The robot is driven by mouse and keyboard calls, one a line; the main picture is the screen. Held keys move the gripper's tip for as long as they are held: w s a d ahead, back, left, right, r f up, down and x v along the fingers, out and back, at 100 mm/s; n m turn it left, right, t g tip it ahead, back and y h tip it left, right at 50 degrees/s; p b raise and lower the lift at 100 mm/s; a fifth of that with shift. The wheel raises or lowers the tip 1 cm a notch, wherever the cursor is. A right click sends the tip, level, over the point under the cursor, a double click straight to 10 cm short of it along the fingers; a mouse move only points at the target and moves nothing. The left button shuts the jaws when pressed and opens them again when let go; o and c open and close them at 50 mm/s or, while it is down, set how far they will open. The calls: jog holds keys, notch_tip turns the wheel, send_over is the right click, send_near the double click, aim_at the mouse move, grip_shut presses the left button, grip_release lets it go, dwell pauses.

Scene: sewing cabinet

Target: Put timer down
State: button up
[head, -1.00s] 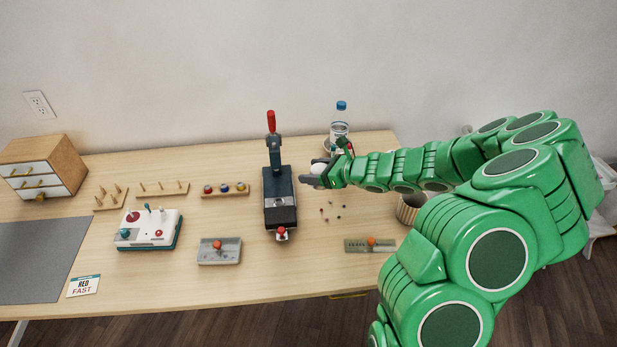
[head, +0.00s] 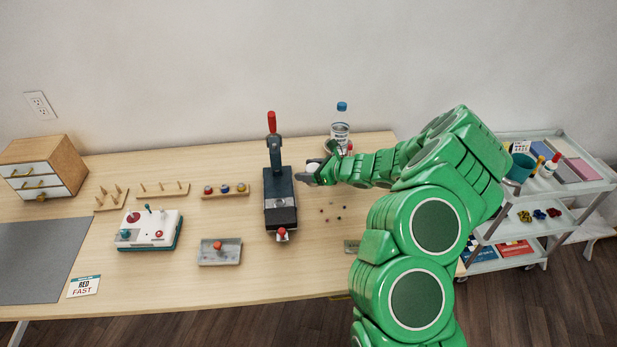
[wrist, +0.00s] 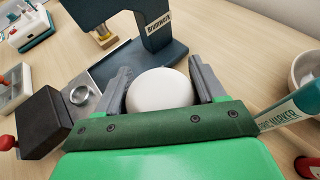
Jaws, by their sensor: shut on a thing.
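The timer (wrist: 160,90) is a white rounded thing between the fingers of my gripper (wrist: 162,84) in the wrist view. My gripper is shut on it, with one grey finger on each side. In the head view my gripper (head: 312,172) is just right of the dark press with the red handle (head: 272,150), over the table (head: 300,265). The timer shows there as a small pale spot (head: 313,167). Whether it touches the table cannot be told.
A bottle with a blue cap (head: 341,125) stands behind my gripper. Small beads (head: 333,210) lie in front of it. A tray with an orange knob (head: 219,251) is at front left. A trolley (head: 540,200) stands at right. A marker (wrist: 290,110) is close by my gripper's right side.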

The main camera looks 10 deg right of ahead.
jog(key=shift+w+f, duration=0.2)
jog(key=shift+f, duration=1.55)
jog(key=shift+f, duration=0.15)
jog(key=o, duration=0.9)
